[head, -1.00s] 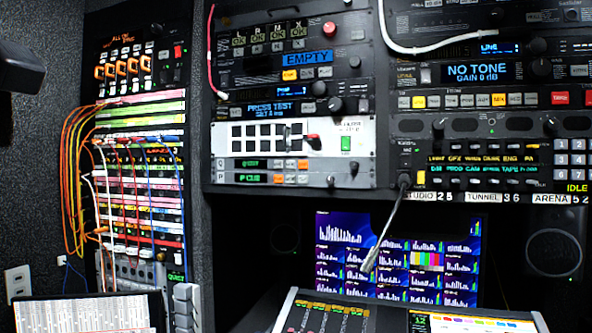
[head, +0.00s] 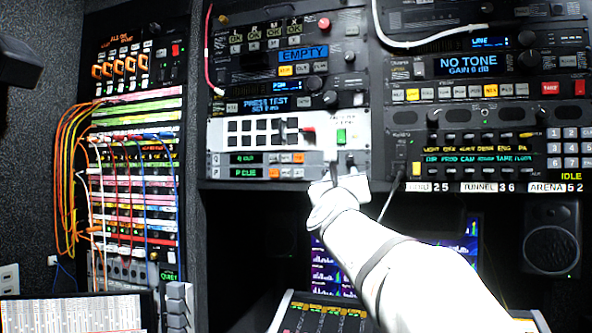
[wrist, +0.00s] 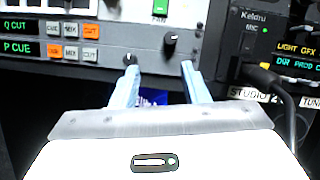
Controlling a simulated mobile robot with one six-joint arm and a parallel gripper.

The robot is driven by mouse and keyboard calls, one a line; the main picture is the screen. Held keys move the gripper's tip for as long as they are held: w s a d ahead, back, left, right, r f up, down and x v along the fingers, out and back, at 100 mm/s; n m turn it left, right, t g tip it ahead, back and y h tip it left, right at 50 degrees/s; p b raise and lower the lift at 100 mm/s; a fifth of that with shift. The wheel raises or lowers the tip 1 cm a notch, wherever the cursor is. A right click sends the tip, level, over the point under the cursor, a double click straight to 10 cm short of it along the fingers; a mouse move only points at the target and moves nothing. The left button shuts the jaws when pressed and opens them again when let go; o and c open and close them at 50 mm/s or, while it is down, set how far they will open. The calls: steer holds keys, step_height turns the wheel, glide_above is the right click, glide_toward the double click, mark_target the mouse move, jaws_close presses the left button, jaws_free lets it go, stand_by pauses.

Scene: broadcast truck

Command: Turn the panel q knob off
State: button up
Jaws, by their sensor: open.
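Panel Q (head: 244,158) is the upper of two thin silver rows, with a green display that reads "Q CUT" in the wrist view (wrist: 17,26). Panel P (head: 244,173) is just below and reads "P CUE" (wrist: 17,48). In the wrist view two dark knobs show: an upper right knob (wrist: 170,41), about level with the Q row, and a lower left knob (wrist: 131,59), nearer the P row. I cannot read a label on either. My gripper (wrist: 160,78) is open and empty, its fingertips just below the knobs. In the head view my gripper (head: 341,168) hides most of the knobs.
A white panel with black buttons and a red lever (head: 264,132) sits directly above, with a green FAN button (wrist: 160,7). A cable (wrist: 272,85) hangs from a jack at the right. A sloped console (head: 322,314) lies below. Patch cables (head: 75,180) hang at the left.

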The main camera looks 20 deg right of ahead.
mark_target(349, 158)
steer(key=shift+m+h, duration=0.6)
steer(key=shift+m, duration=0.3)
steer(key=p+x, duration=0.1)
steer(key=x, duration=0.1)
steer(key=p+x, duration=0.1)
steer(key=x, duration=0.2)
steer(key=r+x, duration=0.1)
steer(key=x, duration=0.1)
steer(key=shift+s+d+r+p, duration=0.1)
steer(key=shift+d+p, duration=0.3)
steer(key=shift+d, duration=0.05)
steer(key=shift+w+d+r, duration=0.1)
steer(key=shift+w+d, duration=0.1)
steer(key=shift+w, duration=0.2)
jaws_close()
steer(key=shift+a, duration=0.15)
steer(key=shift+s, duration=0.1)
